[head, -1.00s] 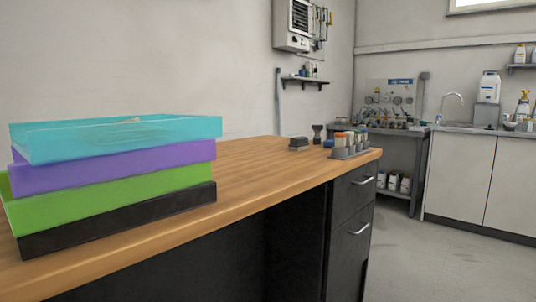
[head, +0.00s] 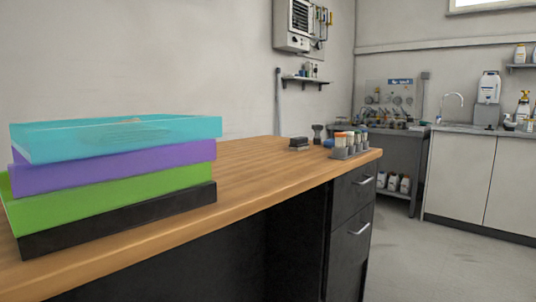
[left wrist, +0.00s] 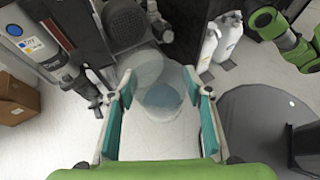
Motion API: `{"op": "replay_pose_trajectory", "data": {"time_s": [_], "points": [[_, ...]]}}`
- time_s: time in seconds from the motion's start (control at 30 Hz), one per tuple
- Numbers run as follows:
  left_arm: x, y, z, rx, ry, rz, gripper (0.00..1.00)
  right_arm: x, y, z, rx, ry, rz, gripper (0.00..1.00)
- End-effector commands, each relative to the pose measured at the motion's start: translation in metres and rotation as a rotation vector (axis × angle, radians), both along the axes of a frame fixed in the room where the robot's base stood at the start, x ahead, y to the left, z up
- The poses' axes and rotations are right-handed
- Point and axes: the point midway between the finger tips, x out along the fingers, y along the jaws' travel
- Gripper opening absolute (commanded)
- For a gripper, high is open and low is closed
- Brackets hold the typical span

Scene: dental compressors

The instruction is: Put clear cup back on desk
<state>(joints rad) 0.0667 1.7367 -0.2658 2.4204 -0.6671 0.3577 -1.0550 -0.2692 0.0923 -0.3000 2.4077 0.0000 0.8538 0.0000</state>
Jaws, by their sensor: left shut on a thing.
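The clear cup (left wrist: 162,92) is see-through and sits between the teal finger pads of my left gripper (left wrist: 162,98) in the left wrist view. The gripper is shut on the cup's sides, and the floor shows through it. The desk (head: 255,165) has a wooden top and black drawers in the head view. Neither gripper nor the cup shows in the head view.
Stacked teal, purple, green and black trays (head: 110,185) stand on the desk's left part. A tube rack (head: 350,152) and small dark items (head: 299,144) stand at its far end. The middle is bare. The wrist view shows machinery (left wrist: 125,22), white bottles (left wrist: 228,38) and a cardboard box (left wrist: 17,98).

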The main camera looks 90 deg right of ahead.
Motion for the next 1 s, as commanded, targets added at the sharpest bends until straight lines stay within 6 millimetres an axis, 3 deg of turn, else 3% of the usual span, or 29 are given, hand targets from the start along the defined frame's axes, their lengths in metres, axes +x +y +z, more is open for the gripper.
{"op": "replay_pose_trajectory", "data": {"time_s": [1.0], "points": [[-0.045, -0.054, 0.033, -0.005, -0.003, -0.302, 0.22, 0.0, 0.0, 0.0, 0.0, 0.0, 0.0, 0.0]]}}
